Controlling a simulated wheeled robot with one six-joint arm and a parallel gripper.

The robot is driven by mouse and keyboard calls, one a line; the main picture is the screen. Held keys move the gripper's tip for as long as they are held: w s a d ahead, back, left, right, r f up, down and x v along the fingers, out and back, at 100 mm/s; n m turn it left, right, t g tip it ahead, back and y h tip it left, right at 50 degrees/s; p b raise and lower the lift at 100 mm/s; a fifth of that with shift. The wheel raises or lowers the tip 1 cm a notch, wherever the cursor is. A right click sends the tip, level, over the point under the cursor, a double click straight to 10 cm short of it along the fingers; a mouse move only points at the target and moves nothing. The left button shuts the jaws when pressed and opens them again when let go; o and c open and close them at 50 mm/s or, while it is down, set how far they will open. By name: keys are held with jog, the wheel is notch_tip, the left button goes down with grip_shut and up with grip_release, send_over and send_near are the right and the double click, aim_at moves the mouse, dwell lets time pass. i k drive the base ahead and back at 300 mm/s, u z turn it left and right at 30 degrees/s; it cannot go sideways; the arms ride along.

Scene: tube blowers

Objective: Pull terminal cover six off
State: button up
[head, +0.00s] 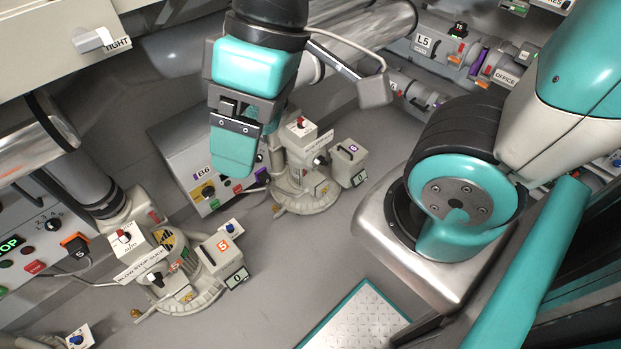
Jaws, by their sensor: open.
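Terminal cover six (347,157) is a beige box with a dark handle and a purple 6 label. It sits on the right side of the further blower (297,185), above a small display reading 0. My gripper (233,165) is teal and hangs to the left of that blower, well apart from the cover. It is open with nothing seen in it. The gap between its fingers is mostly hidden from this angle. My gripper and its wrist stand in front of part of the B6 control box (203,190).
A cable runs from the B6 box towards the further blower. Metal tubes (365,35) cross above. Grey floor lies clear between the blowers and my base.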

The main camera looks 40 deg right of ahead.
aim_at(323, 188)
jog(key=k, duration=1.35)
jog(key=z, duration=0.15)
jog(key=i, duration=0.5)
jog(key=z, duration=0.95)
jog(key=i, duration=1)
jog(key=z, duration=0.85)
